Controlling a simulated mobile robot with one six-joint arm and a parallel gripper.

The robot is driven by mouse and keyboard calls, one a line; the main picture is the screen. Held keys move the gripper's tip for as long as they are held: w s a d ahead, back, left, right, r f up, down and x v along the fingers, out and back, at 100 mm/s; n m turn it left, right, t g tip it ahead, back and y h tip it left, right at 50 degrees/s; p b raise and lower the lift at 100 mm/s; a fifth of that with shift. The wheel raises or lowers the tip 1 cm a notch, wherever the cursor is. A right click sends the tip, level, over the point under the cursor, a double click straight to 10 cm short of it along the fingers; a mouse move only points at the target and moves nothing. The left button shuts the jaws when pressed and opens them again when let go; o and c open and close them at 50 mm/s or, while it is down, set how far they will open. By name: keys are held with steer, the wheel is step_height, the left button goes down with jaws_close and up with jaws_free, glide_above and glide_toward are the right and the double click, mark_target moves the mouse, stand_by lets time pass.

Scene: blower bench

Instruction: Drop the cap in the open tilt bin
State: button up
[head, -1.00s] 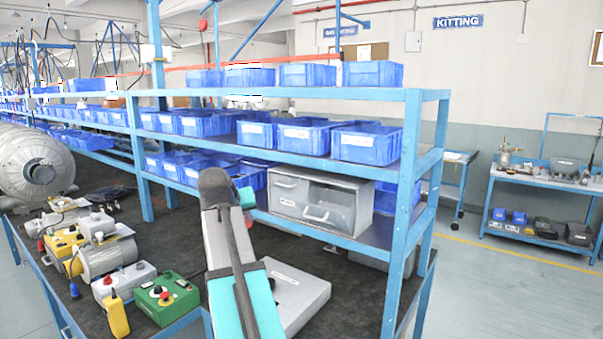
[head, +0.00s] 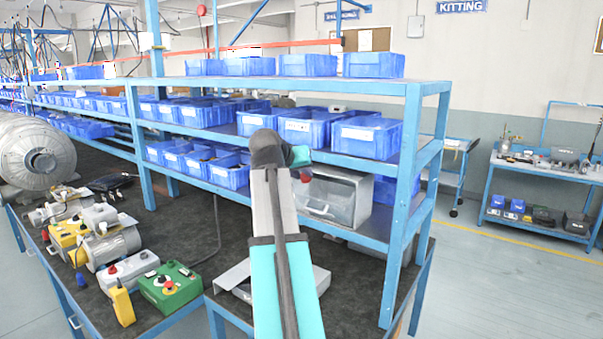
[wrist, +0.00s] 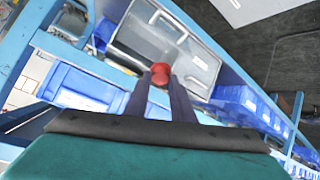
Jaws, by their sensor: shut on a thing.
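A red cap (wrist: 160,71) sits between the fingertips of my gripper (wrist: 160,82) in the wrist view. My gripper is shut on it. In the head view the cap (head: 305,175) shows as a small red spot beside my arm, in front of the shelf. The grey tilt bin unit (head: 345,197) with clear fronts and handles stands on the lower shelf of the blue rack. In the wrist view the unit (wrist: 140,32) lies just beyond the cap. My arm hides its left part in the head view. I cannot tell whether the cap is over the opening.
Blue bins (head: 367,136) fill the shelves above and beside the tilt bin unit. A rack post (head: 403,210) stands to its right. A grey box (head: 240,280) lies on the dark bench below. A green control box (head: 170,287) stands at the left.

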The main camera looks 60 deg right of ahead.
steer(key=shift+a+r+p, duration=0.15)
steer(key=shift+r+p, duration=0.05)
steer(key=shift+p, duration=0.15)
steer(key=shift+d+f+b, duration=0.5)
steer(key=shift+d+f, duration=0.2)
steer(key=shift+d, duration=0.95)
steer(key=shift+d+f+b, duration=0.55)
steer(key=shift+d+f, duration=0.15)
steer(key=shift+d, duration=1)
steer(key=shift+d+f+b, duration=0.5)
steer(key=shift+d+f, duration=0.2)
steer(key=shift+d, duration=0.95)
steer(key=o, duration=1.1)
steer(key=shift+s, duration=0.1)
steer(key=shift+b+v, duration=2.05)
steer(key=shift+v, duration=4.85)
steer(key=shift+s+d, duration=0.1)
